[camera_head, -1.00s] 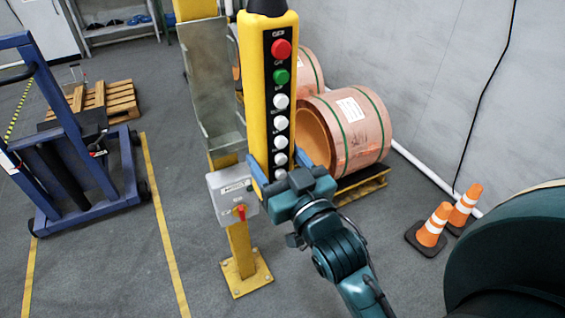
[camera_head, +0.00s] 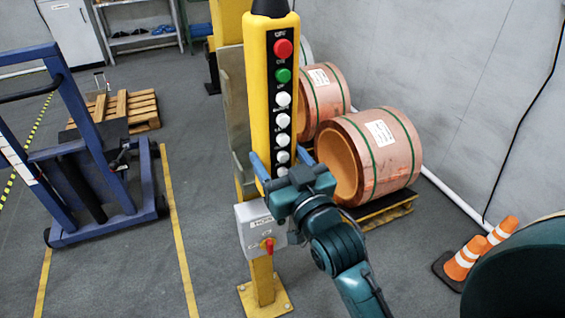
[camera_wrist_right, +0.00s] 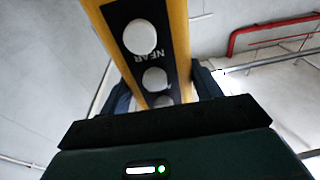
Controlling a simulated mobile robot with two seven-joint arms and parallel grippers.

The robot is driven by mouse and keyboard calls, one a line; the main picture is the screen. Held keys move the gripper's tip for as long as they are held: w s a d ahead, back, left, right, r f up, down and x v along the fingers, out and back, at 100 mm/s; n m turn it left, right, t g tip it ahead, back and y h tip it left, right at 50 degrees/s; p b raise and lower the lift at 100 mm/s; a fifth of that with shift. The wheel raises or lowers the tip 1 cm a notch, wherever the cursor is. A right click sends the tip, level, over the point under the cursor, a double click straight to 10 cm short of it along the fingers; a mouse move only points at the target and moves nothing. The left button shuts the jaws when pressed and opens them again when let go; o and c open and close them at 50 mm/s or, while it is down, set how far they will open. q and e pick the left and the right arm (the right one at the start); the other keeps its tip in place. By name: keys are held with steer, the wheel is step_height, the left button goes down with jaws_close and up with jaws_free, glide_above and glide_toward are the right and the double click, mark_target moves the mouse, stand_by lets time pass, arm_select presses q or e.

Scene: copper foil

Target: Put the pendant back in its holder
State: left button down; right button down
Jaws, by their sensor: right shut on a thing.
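The yellow pendant (camera_head: 259,95) stands upright in the head view, with a red button, a green button and several white buttons on a black strip. My right gripper (camera_head: 281,166) is shut on its lower end. The right wrist view shows the pendant (camera_wrist_right: 178,22) rising between the two fingers (camera_wrist_right: 163,95). The holder (camera_head: 236,110) is a grey metal tray on a yellow post (camera_head: 261,280). In the head view the pendant overlaps it and hides most of it; I cannot tell whether they touch. My left gripper is out of view.
A grey box with a red knob (camera_head: 262,232) is on the post below the holder. Copper coils (camera_head: 395,150) lie on pallets behind, to the right. Orange cones (camera_head: 466,258) stand at the right. A blue cart (camera_head: 90,170) stands at the left, with open floor before the post.

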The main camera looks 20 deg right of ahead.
steer(key=shift+w+a+b, duration=0.1)
steer(key=shift+w+b, duration=0.35)
steer(key=shift+w, duration=1.25)
arm_select(q)
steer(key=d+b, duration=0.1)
steer(key=b, duration=0.1)
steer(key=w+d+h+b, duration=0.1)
steer(key=b, duration=0.1)
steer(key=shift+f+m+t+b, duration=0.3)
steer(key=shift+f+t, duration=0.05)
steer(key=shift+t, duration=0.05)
arm_select(e)
steer(key=w+f, duration=0.3)
steer(key=w, duration=0.3)
steer(key=shift+w+f, duration=0.2)
steer(key=shift+f, duration=0.05)
steer(key=shift+a, duration=0.1)
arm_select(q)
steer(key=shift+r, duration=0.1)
